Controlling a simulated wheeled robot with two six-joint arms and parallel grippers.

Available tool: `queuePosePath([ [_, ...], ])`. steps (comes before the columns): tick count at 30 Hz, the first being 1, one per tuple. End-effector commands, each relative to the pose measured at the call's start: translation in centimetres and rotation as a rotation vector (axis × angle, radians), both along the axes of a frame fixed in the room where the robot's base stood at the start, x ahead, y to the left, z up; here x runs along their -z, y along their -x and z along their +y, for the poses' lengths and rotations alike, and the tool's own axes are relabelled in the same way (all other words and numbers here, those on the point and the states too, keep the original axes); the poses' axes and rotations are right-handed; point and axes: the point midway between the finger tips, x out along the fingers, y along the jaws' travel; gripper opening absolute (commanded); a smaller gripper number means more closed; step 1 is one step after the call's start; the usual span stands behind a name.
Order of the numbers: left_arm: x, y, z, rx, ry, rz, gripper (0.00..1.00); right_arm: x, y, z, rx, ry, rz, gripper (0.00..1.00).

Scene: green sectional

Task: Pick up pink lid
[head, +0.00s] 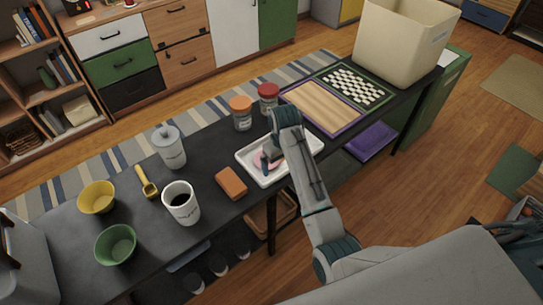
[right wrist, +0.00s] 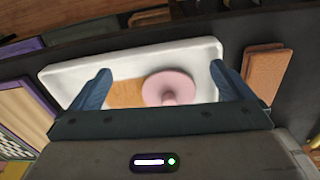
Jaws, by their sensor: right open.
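The pink lid (right wrist: 168,88) is round with a raised knob and lies in a white tray (right wrist: 205,52) on the dark table. An orange-tan piece (right wrist: 124,93) lies beside it in the tray. In the head view the lid (head: 262,162) is partly hidden by my right gripper (head: 268,163). My right gripper also shows in the right wrist view (right wrist: 160,82), where its two blue fingers are wide apart over the tray. The lid is between them, nearer the right finger, and nothing is gripped. My left gripper is not in view.
An orange-brown block (head: 231,183) lies left of the tray. Jars with orange (head: 241,113) and red (head: 268,98) lids stand behind it. A white cup (head: 181,203) stands farther left. A purple-edged board (head: 325,103) and cream bin (head: 405,40) are to the right.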

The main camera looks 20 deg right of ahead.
Motion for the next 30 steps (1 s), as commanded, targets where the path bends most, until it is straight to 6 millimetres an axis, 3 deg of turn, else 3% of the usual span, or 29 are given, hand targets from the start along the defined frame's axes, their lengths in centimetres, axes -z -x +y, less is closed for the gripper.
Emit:
queuePosePath([
  [7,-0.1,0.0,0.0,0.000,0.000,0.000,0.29,-4.0,-5.0,2.0,-0.061,-0.010,0.039,1.00],
  [13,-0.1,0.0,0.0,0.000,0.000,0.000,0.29,-5.7,-6.8,2.9,-0.093,-0.011,0.063,1.00],
  [22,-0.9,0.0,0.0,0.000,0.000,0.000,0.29,-1.6,-6.9,2.9,-0.095,-0.011,0.067,1.00],
  [30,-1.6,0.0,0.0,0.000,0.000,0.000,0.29,0.5,-7.1,2.8,-0.094,-0.011,0.067,1.00],
])
